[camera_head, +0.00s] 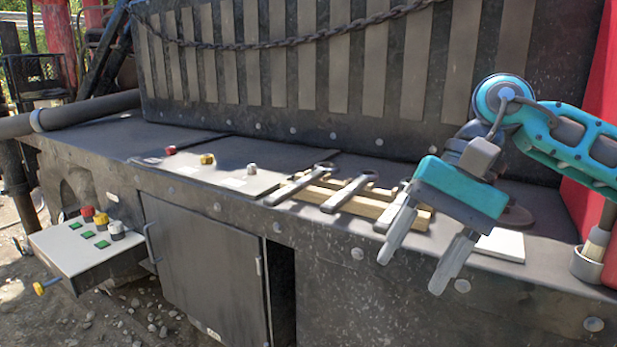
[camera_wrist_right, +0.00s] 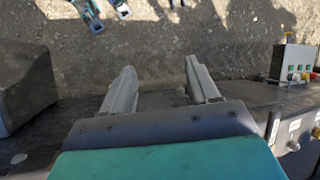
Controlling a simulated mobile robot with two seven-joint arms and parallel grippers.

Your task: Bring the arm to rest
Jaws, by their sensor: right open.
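My right gripper (camera_head: 422,255) is teal with two grey fingers. In the head view it hangs over the front edge of the dark metal bench (camera_head: 330,232), at the right, fingers pointing down and apart. In the right wrist view the right gripper (camera_wrist_right: 161,82) has nothing between its fingers, with gravelly ground beyond. My right arm (camera_head: 575,140) comes in from the right in the head view. My left gripper does not show in the head view.
Wrenches (camera_head: 348,192) lie on a wooden rack (camera_head: 378,207) just left of the gripper. A white pad (camera_head: 500,245) lies to its right, near a brush in a cup (camera_head: 590,262). A control box (camera_head: 75,260) with knobs stands at the left. The bench's left top is mostly clear.

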